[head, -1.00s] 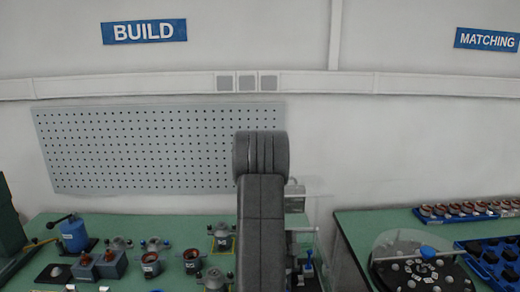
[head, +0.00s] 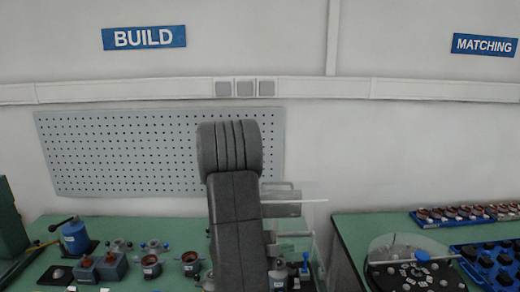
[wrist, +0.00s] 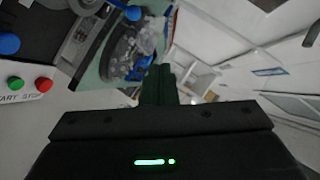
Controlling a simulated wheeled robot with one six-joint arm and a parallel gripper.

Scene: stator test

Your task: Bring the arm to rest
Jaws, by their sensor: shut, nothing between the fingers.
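My arm (head: 236,215) stands up in the middle of the head view, in front of the build bench and pegboard. Its upper end tilts a little to the left. My gripper (wrist: 160,72) shows only in the wrist view; its dark fingers are together with nothing between them. It is apart from the bench things seen past it. The head view does not show the gripper; it is hidden or out of the picture.
The build bench (head: 50,229) holds a blue press (head: 75,236), several motor parts and a clear-sided fixture (head: 292,215). The matching bench (head: 350,226) holds a round clear-covered turntable (head: 410,262) and a blue tray (head: 470,262). Start and stop buttons (wrist: 29,84) show at left in the wrist view.

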